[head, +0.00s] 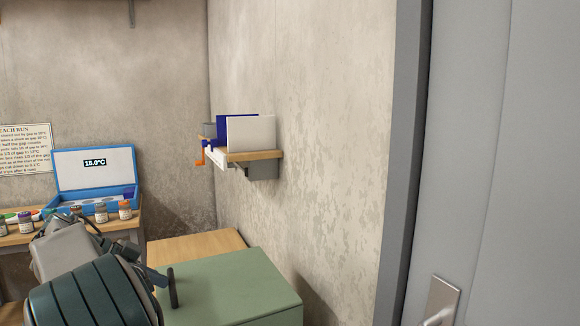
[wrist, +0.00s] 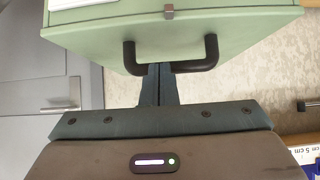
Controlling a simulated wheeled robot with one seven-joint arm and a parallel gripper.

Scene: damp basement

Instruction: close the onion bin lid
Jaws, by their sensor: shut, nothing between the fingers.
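A pale green box (head: 235,285) stands low at the bottom of the head view, and its top looks flat. A dark handle (head: 172,288) sticks out from its left side. In the wrist view the green box (wrist: 215,32) fills the top, with a black bar handle (wrist: 203,66) and a small metal catch (wrist: 168,11). I cannot tell whether this is the onion bin, and no open lid is clear. My gripper (wrist: 158,69) is shut and empty, its fingertips at the middle of the handle bar. Contact is unclear.
A wooden surface (head: 195,246) lies behind the green box. At left, a table holds an open blue case (head: 95,178) reading 15.0°C and several small jars (head: 125,210). A wall shelf (head: 255,155) holds upright panels. A grey door (head: 500,150) stands at right.

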